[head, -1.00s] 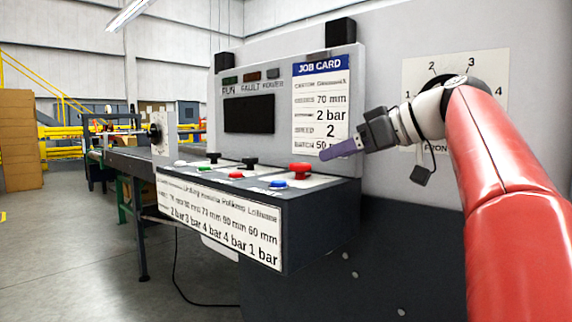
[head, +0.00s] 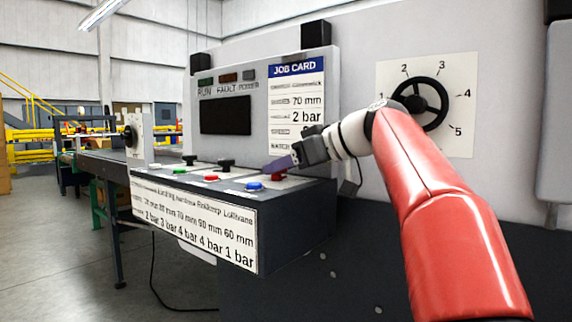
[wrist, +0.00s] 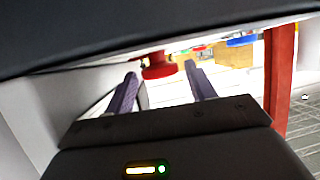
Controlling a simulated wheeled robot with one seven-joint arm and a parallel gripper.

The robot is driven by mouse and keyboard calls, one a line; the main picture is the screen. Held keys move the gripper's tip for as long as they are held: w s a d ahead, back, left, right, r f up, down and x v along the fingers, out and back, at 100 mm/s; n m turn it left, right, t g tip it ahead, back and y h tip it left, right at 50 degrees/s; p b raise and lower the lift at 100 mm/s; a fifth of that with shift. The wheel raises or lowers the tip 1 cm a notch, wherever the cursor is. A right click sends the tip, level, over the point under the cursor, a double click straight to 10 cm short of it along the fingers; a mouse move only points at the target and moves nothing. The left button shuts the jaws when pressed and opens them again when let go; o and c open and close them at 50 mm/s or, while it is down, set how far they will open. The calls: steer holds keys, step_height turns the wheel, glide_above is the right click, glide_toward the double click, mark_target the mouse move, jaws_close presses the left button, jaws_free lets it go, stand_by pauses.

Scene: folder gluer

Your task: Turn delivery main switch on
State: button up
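A red knob (head: 280,174) stands at the right end of the console top. No label in view tells me whether it is the delivery main switch. It also shows in the wrist view (wrist: 158,66), between and just beyond my fingertips. My gripper (head: 277,164) reaches in from the right at the red knob, with its purple fingers partly in front of it. In the wrist view my gripper (wrist: 160,83) has its fingers apart with nothing held between them. I cannot tell whether a finger touches the knob.
The console (head: 295,220) also carries black knobs and red, white and blue buttons, including a blue button (head: 254,186) beside the red knob. A black handwheel (head: 421,103) sits on a numbered plate. A job card (head: 296,105) hangs behind. Floor is clear at left.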

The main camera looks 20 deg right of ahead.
steer(key=c, duration=0.7)
steer(key=shift+c, duration=0.2)
steer(key=shift+a+h+b, duration=0.1)
steer(key=shift+h+b, duration=0.2)
steer(key=shift+s+a+f+m+t+h+b, duration=0.1)
steer(key=shift+s+a+m+t+h+b, duration=0.05)
steer(key=shift+m+t+h+b, duration=0.55)
steer(key=m+h, duration=0.1)
steer(key=m+t, duration=0.1)
steer(key=shift+s+a+m+h, duration=0.15)
steer(key=shift+a+m+h, duration=0.15)
steer(key=shift+h, duration=0.1)
steer(key=m+h, duration=0.1)
steer(key=m+h+p, duration=0.1)
steer(key=m+t+h+p, duration=0.1)
steer(key=h, duration=0.1)
steer(key=shift+a+r, duration=0.25)
steer(key=shift+r, duration=0.05)
steer(key=shift+m+h+p, duration=0.55)
steer(key=shift+m+h, duration=0.15)
steer(key=shift+m, duration=0.1)
steer(key=shift+a+f, duration=0.1)
steer(key=shift+f, duration=0.05)
steer(key=o, duration=0.9)
